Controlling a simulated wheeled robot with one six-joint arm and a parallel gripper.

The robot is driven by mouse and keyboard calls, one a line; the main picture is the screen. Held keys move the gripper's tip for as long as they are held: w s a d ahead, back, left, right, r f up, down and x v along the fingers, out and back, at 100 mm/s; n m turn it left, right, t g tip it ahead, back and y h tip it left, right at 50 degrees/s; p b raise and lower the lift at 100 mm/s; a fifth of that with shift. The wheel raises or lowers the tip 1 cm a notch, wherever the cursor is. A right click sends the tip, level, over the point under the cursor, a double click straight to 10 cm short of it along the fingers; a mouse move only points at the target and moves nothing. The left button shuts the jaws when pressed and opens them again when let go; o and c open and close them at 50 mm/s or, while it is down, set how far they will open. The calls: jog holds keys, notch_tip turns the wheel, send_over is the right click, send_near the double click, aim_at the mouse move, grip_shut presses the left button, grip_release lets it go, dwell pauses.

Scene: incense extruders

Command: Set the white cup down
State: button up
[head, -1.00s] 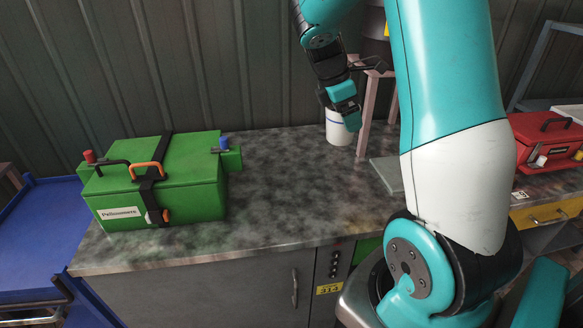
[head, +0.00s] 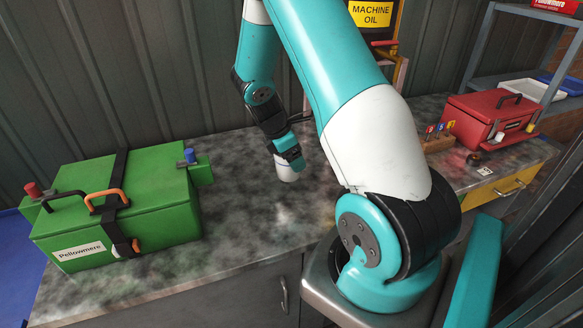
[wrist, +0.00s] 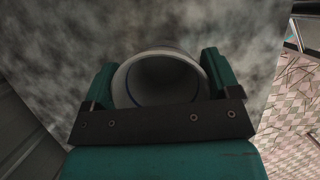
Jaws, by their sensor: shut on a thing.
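The white cup (head: 286,173) is at the middle of the grey mottled counter (head: 235,215) in the head view, partly hidden by my gripper (head: 290,160). In the wrist view I look into the cup's round open mouth (wrist: 160,54), with a thin blue line near its rim. The green fingers of my gripper (wrist: 158,82) are on both sides of the cup and shut on it. The cup looks roughly upright. I cannot tell whether its base touches the counter.
A green box (head: 120,210) with handles stands on the counter to the left. A red toolbox (head: 490,122) and a small wooden rack (head: 437,142) stand to the right. The counter around the cup is mostly clear, and its front edge is nearer me.

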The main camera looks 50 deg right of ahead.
jog(key=shift+f, duration=2.45)
jog(key=shift+f, duration=0.1)
jog(key=o, duration=0.9)
